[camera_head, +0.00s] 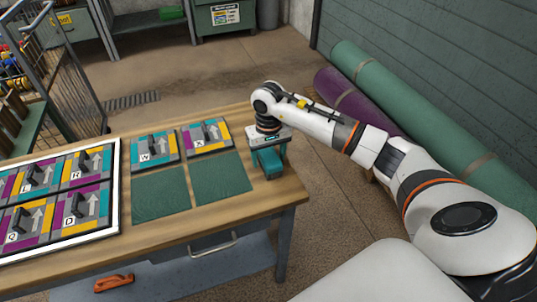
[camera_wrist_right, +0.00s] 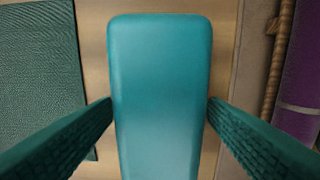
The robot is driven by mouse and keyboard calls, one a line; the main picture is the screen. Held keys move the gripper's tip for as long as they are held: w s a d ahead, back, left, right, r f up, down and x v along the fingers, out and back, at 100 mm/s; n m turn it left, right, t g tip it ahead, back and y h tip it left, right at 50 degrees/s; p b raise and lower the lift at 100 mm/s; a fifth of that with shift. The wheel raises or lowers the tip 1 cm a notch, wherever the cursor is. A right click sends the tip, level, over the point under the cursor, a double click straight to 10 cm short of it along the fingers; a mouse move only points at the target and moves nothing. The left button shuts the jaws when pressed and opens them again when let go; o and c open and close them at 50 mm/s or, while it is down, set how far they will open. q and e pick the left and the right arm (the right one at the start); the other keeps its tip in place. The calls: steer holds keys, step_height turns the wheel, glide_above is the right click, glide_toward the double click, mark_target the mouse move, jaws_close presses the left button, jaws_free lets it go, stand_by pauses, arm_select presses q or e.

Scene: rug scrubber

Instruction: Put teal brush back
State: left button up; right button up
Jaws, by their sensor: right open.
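The teal brush (camera_head: 268,162) is at the right end of the wooden table, beside a green mat. In the right wrist view its smooth, rounded teal top (camera_wrist_right: 160,70) fills the middle. My right gripper (camera_head: 268,140) is directly over the brush, pointing down. Its two ridged green fingers (camera_wrist_right: 160,112) are open, one on each side of the brush. Their tips look very near its sides; I cannot tell whether they touch. The underside of the brush is hidden. My left gripper is not in view.
Two green mats (camera_head: 161,196) lie left of the brush, with lettered patterned tiles (camera_head: 155,149) behind them. A white-framed panel of similar tiles (camera_head: 119,200) lies at left. An orange object (camera_head: 114,283) is below the table. Rolled rugs (camera_head: 395,100) lie beyond the table's right side.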

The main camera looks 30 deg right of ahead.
mark_target(269, 154)
steer(key=shift+r+p, duration=0.3)
steer(key=shift+p, duration=0.05)
step_height(269, 154, up, 12)
steer(key=b, duration=0.1)
steer(key=shift+f+b, duration=0.15)
steer(key=shift+b, duration=0.15)
steer(key=shift+s+f, duration=0.1)
